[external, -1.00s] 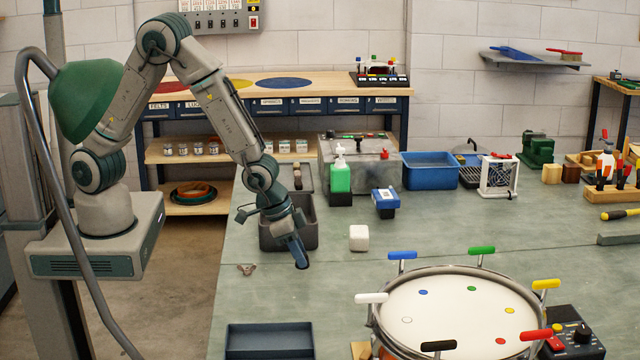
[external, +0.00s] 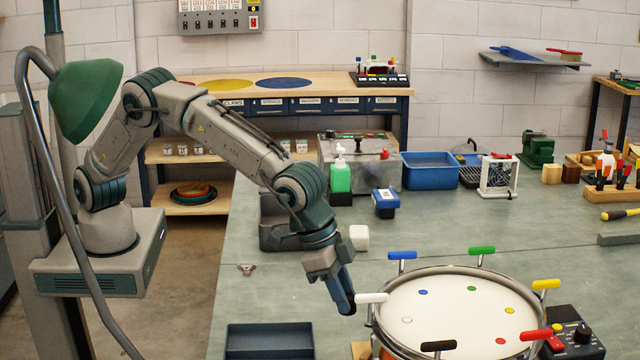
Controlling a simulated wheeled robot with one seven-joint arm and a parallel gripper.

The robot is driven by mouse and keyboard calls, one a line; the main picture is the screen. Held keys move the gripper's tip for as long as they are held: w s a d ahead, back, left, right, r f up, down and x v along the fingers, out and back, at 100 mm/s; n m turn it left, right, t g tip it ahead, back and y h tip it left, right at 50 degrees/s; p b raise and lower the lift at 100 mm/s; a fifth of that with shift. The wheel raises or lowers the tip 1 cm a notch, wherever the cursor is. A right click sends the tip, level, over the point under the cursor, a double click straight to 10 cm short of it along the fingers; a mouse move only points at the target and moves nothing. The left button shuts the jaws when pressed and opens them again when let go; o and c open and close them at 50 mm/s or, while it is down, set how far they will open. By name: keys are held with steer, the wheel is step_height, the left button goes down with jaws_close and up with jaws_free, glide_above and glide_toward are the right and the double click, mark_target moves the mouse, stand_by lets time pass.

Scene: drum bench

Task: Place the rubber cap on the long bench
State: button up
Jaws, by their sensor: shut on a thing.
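My gripper (external: 345,298) points down over the long green-topped bench (external: 450,232), just left of the drum's white-handled key. Its fingers are shut on a small dark thing, which I take to be the rubber cap; the fingers hide most of it and its shape is not clear. The gripper's tip is close to the white handle (external: 371,297) in the picture; I cannot tell whether they touch. The exact height of the tip above the bench is also unclear.
A drum (external: 455,308) with several coloured key handles stands at the front. A dark blue tray (external: 268,340) lies front left, a wingnut (external: 246,270) behind it. A white block (external: 359,237) and a grey bin (external: 272,235) stand near my arm. The bench's middle right is clear.

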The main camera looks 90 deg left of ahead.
steer(key=w+a+f+p, duration=0.1)
steer(key=w+a+f, duration=0.1)
steer(key=w, duration=0.1)
steer(key=w+a+f+p, duration=0.1)
steer(key=w+a+f, duration=0.1)
steer(key=w, duration=0.1)
steer(key=w+a+f+p, duration=0.1)
steer(key=w+a+f, duration=0.1)
steer(key=w, duration=0.1)
steer(key=shift+w+f, duration=0.15)
steer(key=shift+f, duration=0.05)
step_height(320, 180, down, 3)
steer(key=shift+f+p, duration=0.2)
steer(key=shift+p, duration=0.45)
steer(key=shift+f, duration=0.4)
steer(key=shift+f, duration=0.2)
steer(key=o, duration=1)
steer(key=shift+r, duration=0.1)
steer(key=shift+o, duration=0.2)
steer(key=shift+a, duration=0.15)
steer(key=shift+d+r, duration=0.1)
steer(key=shift+d, duration=0.25)
